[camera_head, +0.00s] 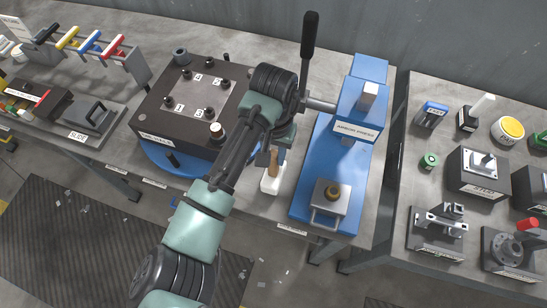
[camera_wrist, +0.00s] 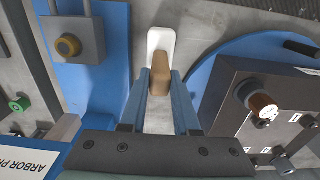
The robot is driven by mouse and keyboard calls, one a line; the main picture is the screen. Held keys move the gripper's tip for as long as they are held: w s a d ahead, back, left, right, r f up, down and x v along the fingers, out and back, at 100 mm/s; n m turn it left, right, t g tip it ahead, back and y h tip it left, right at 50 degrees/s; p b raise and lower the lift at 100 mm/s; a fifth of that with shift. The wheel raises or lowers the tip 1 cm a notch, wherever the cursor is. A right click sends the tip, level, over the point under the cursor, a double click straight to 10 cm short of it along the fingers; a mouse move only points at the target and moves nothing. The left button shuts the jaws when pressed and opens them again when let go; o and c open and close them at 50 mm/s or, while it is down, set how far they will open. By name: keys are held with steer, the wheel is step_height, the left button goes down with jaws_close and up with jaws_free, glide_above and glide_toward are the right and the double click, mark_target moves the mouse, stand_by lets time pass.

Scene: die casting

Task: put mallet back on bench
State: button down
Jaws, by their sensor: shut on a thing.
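The mallet has a white head (camera_head: 269,184) and a short wooden handle (camera_head: 274,162). My gripper (camera_head: 273,155) is shut on the handle from above, with the head pointing down. In the wrist view the handle (camera_wrist: 160,78) sits between the two blue-grey fingers of my gripper (camera_wrist: 160,90), and the white head (camera_wrist: 160,39) shows beyond it. The mallet is over the grey bench (camera_head: 253,205), in the gap between the arbor press and the dark die block. I cannot tell whether the head touches the bench top.
The blue arbor press (camera_head: 318,190) stands close on the right, its black lever (camera_head: 309,40) rising beside my wrist. The dark block (camera_head: 165,120) with knobs sits on a blue round base at left. A slide fixture (camera_head: 90,115) and a second bench with fixtures (camera_head: 398,205) lie farther out.

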steer(key=shift+f, duration=1.2)
steer(key=shift+f, duration=0.2)
steer(key=c, duration=0.6)
jaws_free()
steer(key=shift+c, duration=0.2)
step_height(320, 180, up, 12)
steer(key=shift+r+b, duration=0.25)
steer(key=shift+b, duration=0.1)
steer(key=shift+f, duration=0.1)
